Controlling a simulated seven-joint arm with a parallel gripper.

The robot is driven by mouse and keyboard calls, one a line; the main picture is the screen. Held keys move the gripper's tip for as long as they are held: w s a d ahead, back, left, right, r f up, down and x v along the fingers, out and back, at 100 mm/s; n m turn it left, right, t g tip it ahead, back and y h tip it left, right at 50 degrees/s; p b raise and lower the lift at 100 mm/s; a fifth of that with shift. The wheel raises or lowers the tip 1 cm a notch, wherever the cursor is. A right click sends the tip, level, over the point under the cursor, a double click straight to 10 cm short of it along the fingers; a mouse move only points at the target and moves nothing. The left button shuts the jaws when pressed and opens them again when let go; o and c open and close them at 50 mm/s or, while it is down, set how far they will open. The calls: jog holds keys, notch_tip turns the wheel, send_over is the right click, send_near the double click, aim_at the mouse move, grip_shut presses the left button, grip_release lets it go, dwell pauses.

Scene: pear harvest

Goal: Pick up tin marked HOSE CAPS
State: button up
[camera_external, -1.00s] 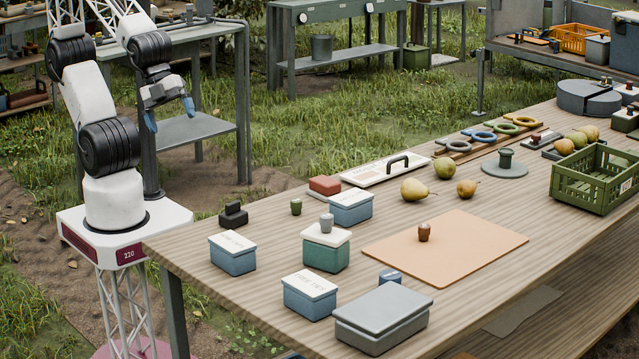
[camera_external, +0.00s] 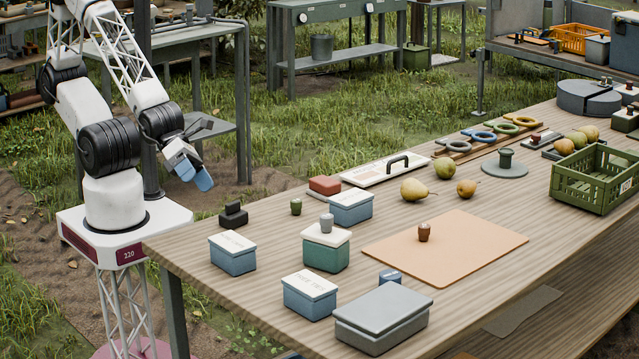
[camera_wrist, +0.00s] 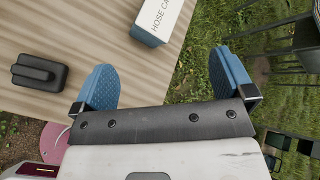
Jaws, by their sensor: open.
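The tin marked HOSE CAPS (camera_external: 232,261) is a small blue box with a white lettered lid, near the table's left corner in the external view. In the wrist view the tin (camera_wrist: 150,37) is at the top centre, cut off by the frame edge, with "HOSE CA" readable. My gripper (camera_external: 192,172) has blue fingers and is left of the table, above and apart from the tin. In the wrist view my gripper (camera_wrist: 160,85) is open, with nothing between the fingers.
A black block (camera_external: 233,215) stands behind the tin; it also shows in the wrist view (camera_wrist: 38,72). Right of it are a green tin (camera_external: 325,255), another blue tin (camera_external: 310,300) and a large grey box (camera_external: 382,328). Bare wood surrounds the tin.

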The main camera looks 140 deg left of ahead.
aim_at(222, 234)
jog(key=w+f+m+t, duration=0.1)
jog(key=f+m, duration=0.1)
jog(key=m, duration=0.1)
jog(key=w+f+m+t, duration=0.1)
jog(key=f+m, duration=0.2)
jog(key=w+f+m, duration=0.1)
jog(key=f+m, duration=0.2)
jog(key=shift+w+d+f+t+h, duration=0.15)
jog(key=shift+w+d+t+h, duration=0.15)
jog(key=shift+w+t, duration=0.1)
jog(key=shift+x, duration=1.3)
jog(key=shift+w+a+f, duration=0.1)
jog(key=shift+w, duration=0.1)
jog(key=shift+x, duration=2.35)
jog(key=shift+a, duration=0.1)
jog(key=c, duration=1.1)
